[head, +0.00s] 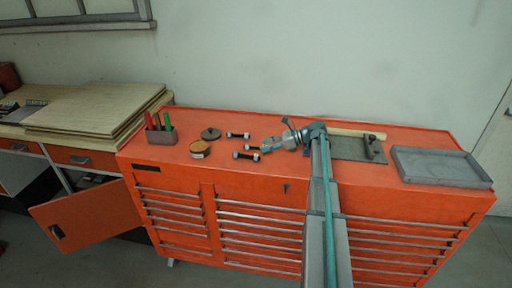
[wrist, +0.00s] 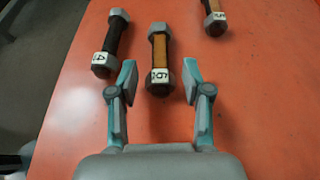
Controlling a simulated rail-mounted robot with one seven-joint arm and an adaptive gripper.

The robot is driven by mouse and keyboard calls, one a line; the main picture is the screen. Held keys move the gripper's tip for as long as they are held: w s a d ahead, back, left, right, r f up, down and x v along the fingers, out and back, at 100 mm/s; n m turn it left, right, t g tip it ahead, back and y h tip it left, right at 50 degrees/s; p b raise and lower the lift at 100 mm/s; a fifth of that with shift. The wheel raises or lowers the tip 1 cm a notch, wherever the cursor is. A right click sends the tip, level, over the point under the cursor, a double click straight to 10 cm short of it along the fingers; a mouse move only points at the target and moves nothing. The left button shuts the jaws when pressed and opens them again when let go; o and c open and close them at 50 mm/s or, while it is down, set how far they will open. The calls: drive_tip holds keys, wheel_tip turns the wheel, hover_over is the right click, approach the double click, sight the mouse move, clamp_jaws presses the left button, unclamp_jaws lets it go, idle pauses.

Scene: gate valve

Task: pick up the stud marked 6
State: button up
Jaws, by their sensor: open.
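The stud marked 6 (wrist: 160,55) has a brown shank and grey ends, and lies on the orange top. Its labelled end faces me, between and just ahead of my gripper's (wrist: 159,78) open fingertips, with a gap on both sides. It also shows in the head view (head: 251,148) as the middle stud, left of my gripper (head: 265,146). A dark stud marked 4 (wrist: 111,42) lies close beside the left finger. The stud marked 5 (wrist: 213,18) is farther off at upper right, partly cut by the frame. Nothing is held.
On the orange cabinet (head: 190,180), a round tan-topped tin (head: 200,149), a dark disc (head: 210,133) and a holder of coloured tools (head: 161,134) stand left of the studs. A grey plate (head: 350,149) and a grey tray (head: 440,167) lie right of my arm.

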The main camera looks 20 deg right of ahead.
sight(259, 147)
drive_tip(key=p+x, duration=0.1)
drive_tip(key=x, duration=0.2)
drive_tip(key=shift+w+a, duration=0.15)
drive_tip(key=shift+a, duration=0.1)
drive_tip(key=shift+w+a+f, duration=0.1)
drive_tip(key=shift+f, duration=0.05)
clamp_jaws()
